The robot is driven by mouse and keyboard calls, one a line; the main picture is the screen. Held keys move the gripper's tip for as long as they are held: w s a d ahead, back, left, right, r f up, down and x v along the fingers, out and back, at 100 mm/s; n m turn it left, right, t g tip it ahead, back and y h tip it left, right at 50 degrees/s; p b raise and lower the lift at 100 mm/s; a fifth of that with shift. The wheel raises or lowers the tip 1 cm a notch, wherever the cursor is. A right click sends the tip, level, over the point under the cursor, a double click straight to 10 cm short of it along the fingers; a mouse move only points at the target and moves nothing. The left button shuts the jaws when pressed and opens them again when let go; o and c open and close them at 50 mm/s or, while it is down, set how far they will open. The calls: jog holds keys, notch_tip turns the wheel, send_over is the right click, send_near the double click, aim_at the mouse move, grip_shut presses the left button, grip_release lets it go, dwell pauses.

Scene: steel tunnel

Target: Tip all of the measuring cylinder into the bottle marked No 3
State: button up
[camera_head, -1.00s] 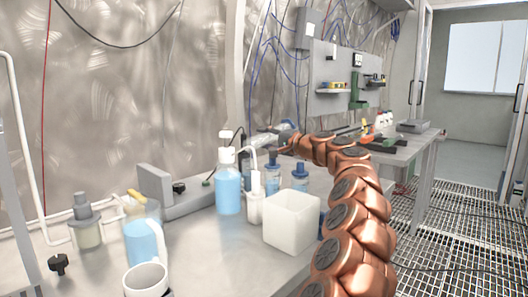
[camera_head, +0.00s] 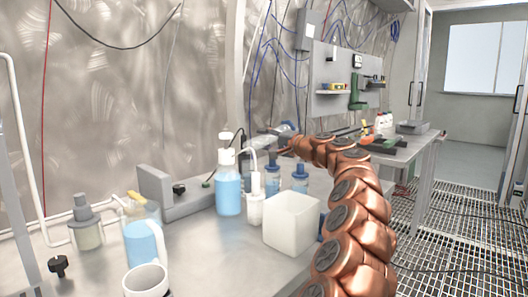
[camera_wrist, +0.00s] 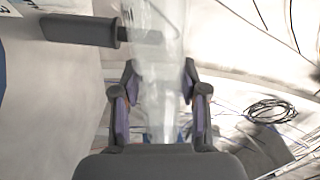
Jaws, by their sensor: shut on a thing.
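My gripper (camera_wrist: 160,105) is shut on a clear measuring cylinder (camera_wrist: 157,60), which stands between its fingers in the wrist view. I cannot tell what is inside it. In the head view my arm's end is over the back of the bench, behind the small bottles, and the cylinder is barely visible there. Two small blue bottles with dark tops, one left (camera_head: 272,181) and one right (camera_head: 300,177), stand just below my wrist. A larger blue bottle with a white top (camera_head: 228,188) stands left of them. No marking No 3 is legible on any bottle.
A blue-filled jug (camera_head: 143,240), a white mug (camera_head: 147,281) and a grey-capped jar (camera_head: 86,226) stand at left. A dark bar (camera_wrist: 80,30) lies beside the cylinder in the wrist view.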

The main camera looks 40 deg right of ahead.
jog(key=shift+p, duration=0.4)
jog(key=shift+d+f+m+p, duration=0.3)
jog(key=shift+m+p, duration=0.6)
jog(key=shift+p, duration=0.35)
jog(key=shift+w+f+m+p, duration=0.1)
jog(key=shift+f+m+p, duration=0.45)
jog(key=shift+p, duration=0.1)
jog(key=shift+r+m+p, duration=0.15)
jog(key=shift+m+p, duration=0.1)
jog(key=shift+p, duration=0.5)
jog(key=shift+d+m+p, duration=0.1)
jog(key=shift+m+p, duration=0.3)
jog(key=shift+p, duration=0.2)
jog(key=m+p, duration=0.1)
jog(key=p, duration=0.1)
jog(key=f+m+p, duration=0.1)
jog(key=m+p, duration=0.1)
jog(key=p, duration=0.1)
jog(key=shift+f, duration=0.1)
jog(key=shift+f+p, duration=0.1)
jog(key=shift+p, duration=0.35)
jog(key=shift+f+m, duration=0.2)
jog(key=shift+m, duration=0.2)
